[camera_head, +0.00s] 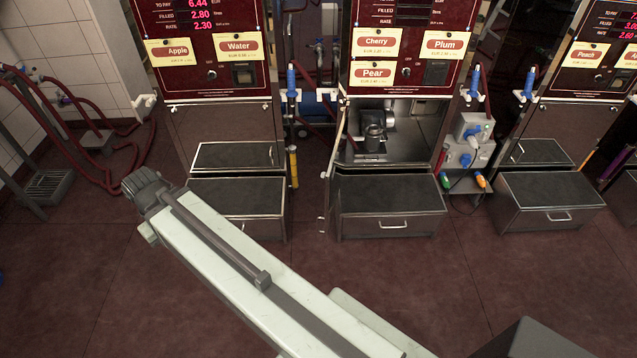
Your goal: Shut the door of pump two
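The middle pump (405,88), dark red with Cherry, Plum and Pear labels, has its lower compartment (415,135) open. A grey metal unit (374,135) shows inside. A thin, pale, slanted edge (338,145) at the left of the opening looks like its door, swung out and seen nearly edge-on. I cannot read a pump number. My pale arm reaches from the lower right to the left and ends at a grey ribbed part in front of the left pump. I see no gripper fingers.
The left pump (218,135) and right pump (570,120) have shut lower fronts. A drawer-like step (390,226) stands below the open compartment. A grey socket box (478,150) with plugs stands right of it. Red hoses (75,112) hang at the left wall. The floor in front is clear.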

